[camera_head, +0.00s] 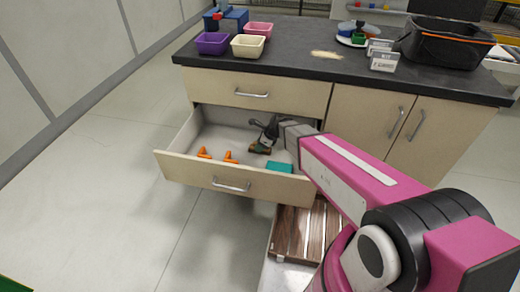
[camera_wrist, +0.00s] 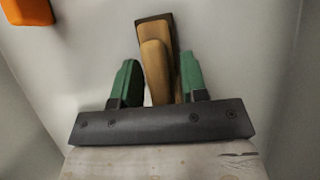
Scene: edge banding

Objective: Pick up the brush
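The brush (camera_wrist: 155,62), with a tan body and a darker brown edge, lies in the open drawer (camera_head: 205,175). In the wrist view it stands out between the two green fingers of my gripper (camera_wrist: 160,78). The fingers are apart, with a gap showing at the left finger; I cannot tell whether either touches the brush. In the head view my gripper (camera_head: 260,147) reaches down into the drawer, and the brush is mostly hidden there.
Two orange brackets (camera_head: 230,158) lie left of my gripper in the drawer, and a teal block (camera_head: 279,167) lies near its front wall. The black countertop (camera_head: 285,61) above holds purple, cream and pink bins, signs and a black bag (camera_head: 443,45). A slatted wooden crate (camera_head: 293,232) stands below.

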